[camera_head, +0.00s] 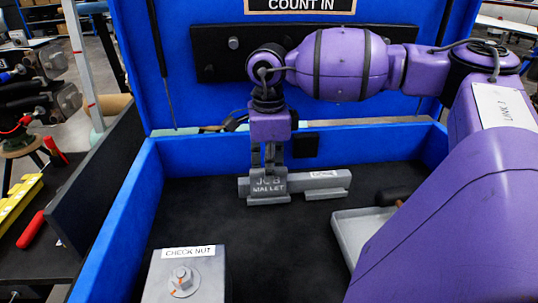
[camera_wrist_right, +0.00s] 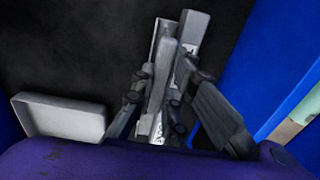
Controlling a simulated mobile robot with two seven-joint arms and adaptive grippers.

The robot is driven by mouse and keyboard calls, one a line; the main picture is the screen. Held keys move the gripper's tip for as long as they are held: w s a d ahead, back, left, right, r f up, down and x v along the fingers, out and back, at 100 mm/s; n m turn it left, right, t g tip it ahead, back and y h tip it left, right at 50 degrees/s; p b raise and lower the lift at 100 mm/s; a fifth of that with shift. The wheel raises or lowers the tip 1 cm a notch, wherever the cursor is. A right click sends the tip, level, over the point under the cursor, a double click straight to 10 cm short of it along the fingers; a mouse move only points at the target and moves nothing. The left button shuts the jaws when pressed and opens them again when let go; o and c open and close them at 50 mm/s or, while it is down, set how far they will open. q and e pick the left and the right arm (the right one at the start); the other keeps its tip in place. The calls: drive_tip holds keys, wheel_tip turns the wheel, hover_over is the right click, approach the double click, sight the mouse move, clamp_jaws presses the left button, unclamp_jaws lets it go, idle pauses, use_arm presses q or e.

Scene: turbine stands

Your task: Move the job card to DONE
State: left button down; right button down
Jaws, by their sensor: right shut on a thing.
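A small grey piece (camera_head: 268,187) lettered JOB WALLET stands at the back of the blue case. No separate job card can be made out, and no DONE mark is readable. My right gripper (camera_head: 270,162) points down at the wallet's top edge. In the right wrist view, the right gripper (camera_wrist_right: 165,100) has its fingers on both sides of an upright grey plate (camera_wrist_right: 158,70), which seems to be the wallet. The fingers hide part of it. My left gripper is in neither view.
A grey labelled bar (camera_head: 322,182) lies right beside the wallet. A shallow grey tray (camera_head: 350,235) is at the right, partly behind my right arm. A CHECK NUT block (camera_head: 187,277) stands front left. The dark case floor (camera_head: 215,215) between them is clear. Blue walls surround it.

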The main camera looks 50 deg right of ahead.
drive_tip(key=shift+r, duration=0.4)
drive_tip(key=shift+r+p, duration=0.3)
drive_tip(key=shift+r, duration=0.55)
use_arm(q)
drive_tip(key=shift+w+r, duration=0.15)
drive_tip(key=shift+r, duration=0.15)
